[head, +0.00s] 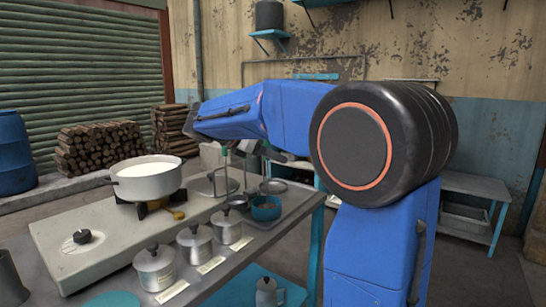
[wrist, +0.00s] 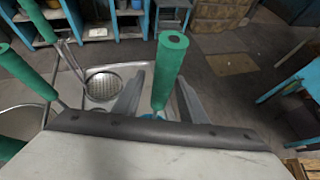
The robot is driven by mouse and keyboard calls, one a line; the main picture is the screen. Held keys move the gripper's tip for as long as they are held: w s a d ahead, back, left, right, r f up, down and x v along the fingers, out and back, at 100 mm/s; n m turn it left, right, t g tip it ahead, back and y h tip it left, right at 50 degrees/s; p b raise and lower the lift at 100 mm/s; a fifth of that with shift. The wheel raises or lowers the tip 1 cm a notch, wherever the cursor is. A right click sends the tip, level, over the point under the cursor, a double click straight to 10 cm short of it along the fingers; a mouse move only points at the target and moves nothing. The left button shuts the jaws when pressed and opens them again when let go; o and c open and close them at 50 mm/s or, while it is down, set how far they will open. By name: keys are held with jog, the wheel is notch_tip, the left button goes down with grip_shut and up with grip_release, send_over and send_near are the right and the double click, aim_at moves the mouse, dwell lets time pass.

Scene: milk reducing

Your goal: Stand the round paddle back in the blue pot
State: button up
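My gripper (wrist: 160,85) has its two grey fingers on either side of an upright green handle (wrist: 172,62). A gap shows between the handle and the left finger. The handle's lower end and whatever it carries are hidden behind the gripper body, so I cannot tell whether this is the round paddle. A bit of blue (wrist: 152,116) shows at its foot. In the head view the small blue pot (head: 266,210) stands on the tray at the counter's right end, below my arm. My fingers are mostly hidden there.
A round mesh strainer (wrist: 101,86) lies left of the fingers, with other green handles (wrist: 38,70) beyond. A white pot (head: 146,184) of milk sits on the stove at left. Several lidded tins (head: 196,246) line the counter's front. Open floor lies right of the counter.

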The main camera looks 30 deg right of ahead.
jog(key=v, duration=1.7)
jog(key=shift+a+r, duration=0.15)
jog(key=shift+r, duration=0.05)
